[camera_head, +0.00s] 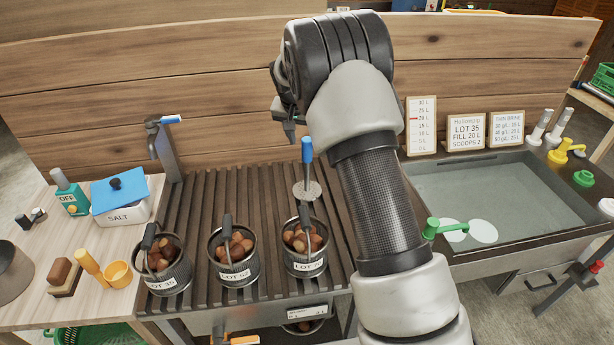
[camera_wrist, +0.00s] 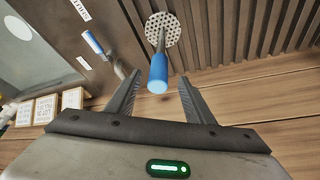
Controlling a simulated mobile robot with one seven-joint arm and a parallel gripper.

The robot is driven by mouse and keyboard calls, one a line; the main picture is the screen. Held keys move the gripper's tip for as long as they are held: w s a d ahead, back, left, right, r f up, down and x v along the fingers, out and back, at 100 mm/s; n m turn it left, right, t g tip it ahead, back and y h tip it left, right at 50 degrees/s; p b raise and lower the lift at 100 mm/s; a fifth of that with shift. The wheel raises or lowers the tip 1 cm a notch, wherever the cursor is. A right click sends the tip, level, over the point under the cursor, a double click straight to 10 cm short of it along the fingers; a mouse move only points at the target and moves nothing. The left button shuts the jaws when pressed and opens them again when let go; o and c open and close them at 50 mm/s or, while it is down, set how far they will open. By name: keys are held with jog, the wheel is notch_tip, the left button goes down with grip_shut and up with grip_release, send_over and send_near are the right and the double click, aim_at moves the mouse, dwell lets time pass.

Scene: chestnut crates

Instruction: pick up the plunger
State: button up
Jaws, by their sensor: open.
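The plunger (camera_head: 307,172) has a blue handle, a thin metal stem and a round perforated disc at its foot. In the head view it stands upright on the slatted drain rack, behind the right-hand basket. In the wrist view the plunger (camera_wrist: 158,70) shows its blue handle end towards me and its disc at the top. My gripper (camera_wrist: 156,88) is open, its two fingers on either side of the blue handle's end, without visible contact. In the head view my gripper (camera_head: 286,128) is mostly hidden by my wrist and sits above and left of the plunger.
Wire baskets of chestnuts labelled LOT 35 (camera_head: 165,280), LOT 62 (camera_head: 233,272) and LOT 70 (camera_head: 303,262) stand along the rack's front (camera_head: 190,205). A tap (camera_head: 160,140) rises at the rack's back left. A water-filled sink (camera_head: 500,195) lies right. A wooden wall (camera_head: 220,80) stands behind.

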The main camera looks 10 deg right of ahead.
aim_at(307, 147)
jog(key=x, duration=0.5)
jog(key=shift+d, duration=0.15)
jog(key=shift+c, duration=0.3)
grip_shut()
jog(key=shift+w, duration=0.1)
